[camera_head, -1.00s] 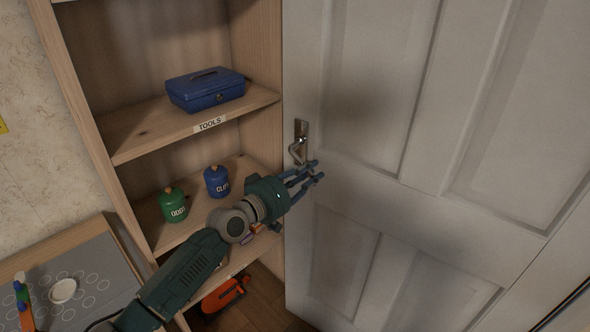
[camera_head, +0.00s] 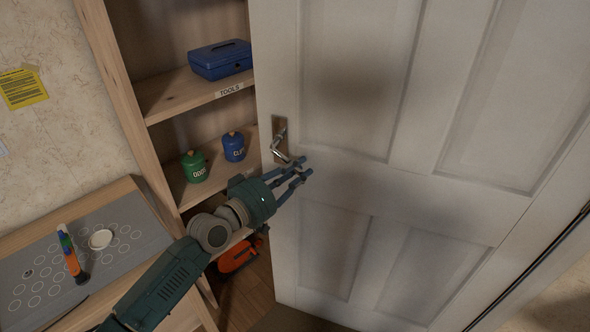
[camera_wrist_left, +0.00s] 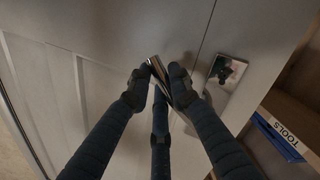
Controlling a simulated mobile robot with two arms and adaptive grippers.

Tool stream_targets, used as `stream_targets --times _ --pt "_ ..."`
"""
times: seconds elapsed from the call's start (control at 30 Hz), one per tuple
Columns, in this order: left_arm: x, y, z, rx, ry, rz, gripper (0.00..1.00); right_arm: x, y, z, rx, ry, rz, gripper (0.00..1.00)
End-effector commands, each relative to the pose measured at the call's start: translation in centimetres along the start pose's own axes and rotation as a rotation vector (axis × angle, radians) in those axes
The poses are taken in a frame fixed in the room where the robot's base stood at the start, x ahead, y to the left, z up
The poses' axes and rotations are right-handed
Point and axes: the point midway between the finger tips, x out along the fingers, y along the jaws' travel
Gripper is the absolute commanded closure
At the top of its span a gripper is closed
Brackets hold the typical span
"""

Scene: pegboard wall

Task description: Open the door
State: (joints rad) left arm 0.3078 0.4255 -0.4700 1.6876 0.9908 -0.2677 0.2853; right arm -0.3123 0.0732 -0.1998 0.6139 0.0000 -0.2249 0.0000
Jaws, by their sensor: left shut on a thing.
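The white panelled door (camera_head: 345,185) fills the right of the head view. Its left edge stands in front of the shelf's right side. A metal lever handle (camera_head: 279,150) on a plate sits near that edge. My left gripper (camera_head: 302,167) is at the lever, its fingers pointing to the door. In the left wrist view, the fingers (camera_wrist_left: 163,82) are closed around the shiny lever (camera_wrist_left: 157,67), beside the handle plate (camera_wrist_left: 226,76). The fingers hide part of the lever. My right gripper is not in view.
A wooden shelf (camera_head: 165,95) left of the door holds a blue box (camera_head: 220,60), a green jar (camera_head: 194,167) and a blue jar (camera_head: 234,147). An orange tool (camera_head: 239,254) lies low down. A grey-topped table (camera_head: 70,262) stands at left.

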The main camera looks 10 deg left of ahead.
Motion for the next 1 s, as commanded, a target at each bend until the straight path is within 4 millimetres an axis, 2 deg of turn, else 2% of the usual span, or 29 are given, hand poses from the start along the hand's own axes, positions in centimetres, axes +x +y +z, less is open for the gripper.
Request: stream_targets --times 0.03,0.07,0.13,0.4,0.57,1.0 --pt "0.0 -0.3 1.1 -0.007 -0.019 -0.006 1.00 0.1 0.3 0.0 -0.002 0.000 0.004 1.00" --pt "0.0 -0.3 1.1 -0.007 -0.019 -0.007 0.77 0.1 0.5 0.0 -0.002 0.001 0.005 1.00" --pt "0.0 -0.4 1.1 -0.006 -0.019 -0.007 0.63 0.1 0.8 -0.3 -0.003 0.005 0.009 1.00" --pt "0.0 -0.3 0.6 -0.002 -0.010 -0.005 0.62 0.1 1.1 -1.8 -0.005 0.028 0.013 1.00" --pt "-1.1 -0.4 0.5 -0.001 -0.009 -0.006 0.62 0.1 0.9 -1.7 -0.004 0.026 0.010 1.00" --pt "-9.8 -0.3 0.7 -0.001 -0.016 -0.007 0.62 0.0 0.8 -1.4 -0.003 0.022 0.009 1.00"
